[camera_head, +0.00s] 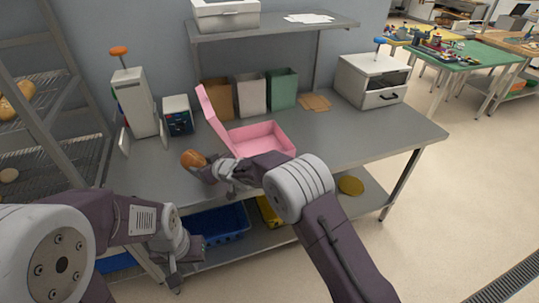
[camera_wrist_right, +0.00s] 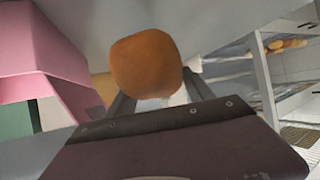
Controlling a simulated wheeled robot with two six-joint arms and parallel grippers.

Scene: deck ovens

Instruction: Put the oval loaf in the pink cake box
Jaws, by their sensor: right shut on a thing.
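The oval loaf (camera_head: 193,158) is brown and rounded. My right gripper (camera_head: 205,167) is shut on it, to the left of the pink cake box. In the right wrist view the loaf (camera_wrist_right: 146,65) sits between the two fingers. Whether it touches the table is unclear. The pink cake box (camera_head: 283,151) stands open on the table, its lid raised on the left side. Part of it also shows in the right wrist view (camera_wrist_right: 60,40). My left gripper (camera_head: 183,272) is low in front of the table, away from the loaf and box; its finger gap is not clear.
The grey table (camera_head: 350,139) is clear right of the box. Brown, white and green bags (camera_head: 282,88) stand behind the box. A white dispenser (camera_head: 140,100) and a small dark-fronted device (camera_head: 178,115) stand at left. A blue crate (camera_head: 222,222) is on the lower shelf.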

